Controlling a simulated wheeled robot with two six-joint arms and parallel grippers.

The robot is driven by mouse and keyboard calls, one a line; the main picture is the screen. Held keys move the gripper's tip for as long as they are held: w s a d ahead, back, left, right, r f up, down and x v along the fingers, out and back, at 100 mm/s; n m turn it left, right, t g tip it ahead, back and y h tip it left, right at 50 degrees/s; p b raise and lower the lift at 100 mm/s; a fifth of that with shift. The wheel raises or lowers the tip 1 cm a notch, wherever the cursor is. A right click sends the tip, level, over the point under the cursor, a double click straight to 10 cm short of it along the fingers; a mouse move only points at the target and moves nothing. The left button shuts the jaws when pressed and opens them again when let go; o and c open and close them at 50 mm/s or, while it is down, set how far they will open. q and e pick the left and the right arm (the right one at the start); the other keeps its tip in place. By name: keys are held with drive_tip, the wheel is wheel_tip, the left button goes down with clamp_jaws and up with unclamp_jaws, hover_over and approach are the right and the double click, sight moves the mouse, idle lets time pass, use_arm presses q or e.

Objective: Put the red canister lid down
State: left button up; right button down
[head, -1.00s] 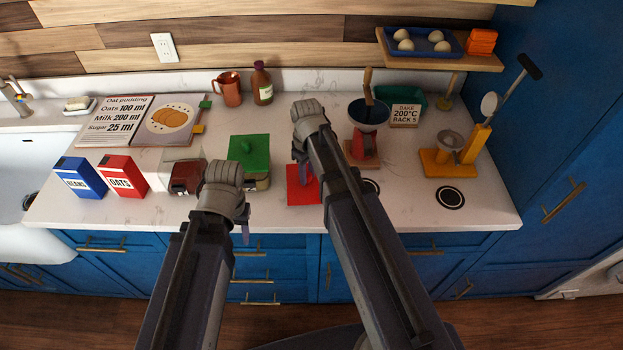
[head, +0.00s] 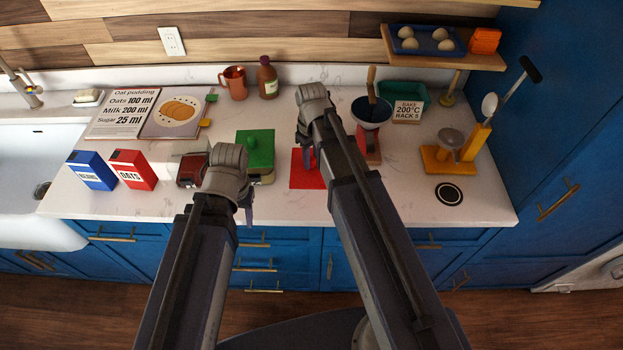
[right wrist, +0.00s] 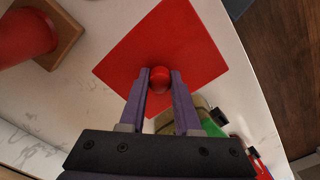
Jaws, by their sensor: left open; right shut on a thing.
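The red canister lid (head: 305,178) is a flat red square with a round red knob. My right gripper (head: 309,160) is shut on this knob. In the right wrist view, the knob sits between the two purple fingertips (right wrist: 160,82), with the lid (right wrist: 180,38) spreading out beyond them. The lid is over the counter, right of the green-lidded canister (head: 256,150); I cannot tell whether it touches the counter. My left gripper (head: 247,207) is open near the counter's front edge, left of the lid. A canister with dark red contents (head: 190,170) is partly hidden behind my left arm.
The blue box (head: 92,171) and red oats box (head: 133,170) stand at the left. A red scale with a dark bowl (head: 371,113) stands behind and right of the lid. A yellow stand (head: 447,160) is farther right. The front right counter around the black disc (head: 449,194) is clear.

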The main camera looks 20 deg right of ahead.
sight(312, 175)
drive_tip(key=shift+f+b, duration=3.25)
drive_tip(key=shift+f, duration=0.65)
drive_tip(key=shift+r, duration=0.15)
drive_tip(key=c, duration=1.1)
unclamp_jaws()
drive_tip(key=shift+f, duration=0.2)
drive_tip(key=o, duration=0.5)
drive_tip(key=shift+r, duration=0.15)
